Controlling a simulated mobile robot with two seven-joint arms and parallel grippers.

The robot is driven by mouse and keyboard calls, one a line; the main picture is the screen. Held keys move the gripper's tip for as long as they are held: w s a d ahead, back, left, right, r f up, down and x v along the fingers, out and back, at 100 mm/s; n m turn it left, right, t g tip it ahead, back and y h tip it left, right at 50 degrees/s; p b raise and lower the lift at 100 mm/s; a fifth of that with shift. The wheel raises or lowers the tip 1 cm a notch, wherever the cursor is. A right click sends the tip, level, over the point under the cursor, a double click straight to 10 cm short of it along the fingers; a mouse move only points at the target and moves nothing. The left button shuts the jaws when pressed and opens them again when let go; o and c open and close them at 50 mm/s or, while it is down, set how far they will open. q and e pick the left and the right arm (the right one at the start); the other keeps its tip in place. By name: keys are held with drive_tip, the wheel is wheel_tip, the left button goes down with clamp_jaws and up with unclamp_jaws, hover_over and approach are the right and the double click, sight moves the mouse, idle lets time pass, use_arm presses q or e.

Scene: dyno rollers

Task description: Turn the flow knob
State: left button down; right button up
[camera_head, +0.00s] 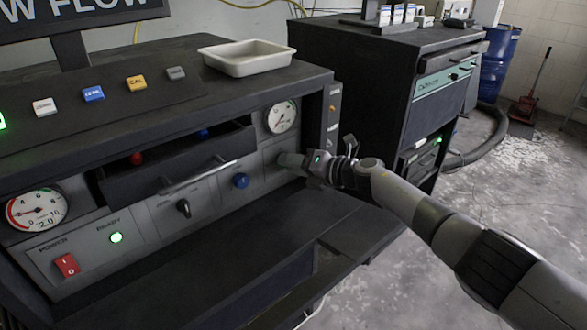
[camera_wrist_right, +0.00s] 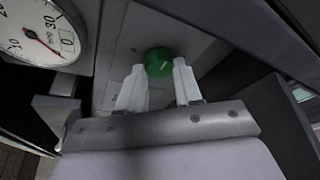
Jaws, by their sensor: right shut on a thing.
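A round green knob with a pale pointer line (camera_wrist_right: 158,60) is on the grey front panel (camera_head: 215,200), below a round gauge (camera_wrist_right: 40,30). My right gripper (camera_wrist_right: 158,78) has its two pale fingers on either side of this knob, shut on it. In the head view my right gripper (camera_head: 283,160) reaches the right end of the panel and hides the green knob. A blue knob (camera_head: 240,181) and a black selector knob (camera_head: 183,208) are further left. I cannot read a flow label at the green knob. My left gripper is out of view.
A drawer (camera_head: 165,172) with a bar handle (camera_head: 198,180) stands out left of my right gripper. A dark shelf (camera_head: 230,240) juts out below the panel. A white tray (camera_head: 246,57) sits on top. A second cabinet (camera_head: 380,95) stands to the right.

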drive_tip(key=m+y+b, duration=0.1)
drive_tip(key=b, duration=0.1)
drive_tip(key=m+b, duration=0.2)
drive_tip(key=shift+d+f+y, duration=0.1)
drive_tip(key=shift+f+y, duration=0.15)
drive_tip(key=shift+y, duration=0.15)
drive_tip(key=shift+m+b, duration=0.35)
drive_tip(key=shift+m, duration=0.15)
drive_tip(key=shift+r, duration=0.1)
drive_tip(key=shift+m, duration=0.3)
drive_tip(key=o, duration=1)
drive_tip(key=shift+o, duration=0.2)
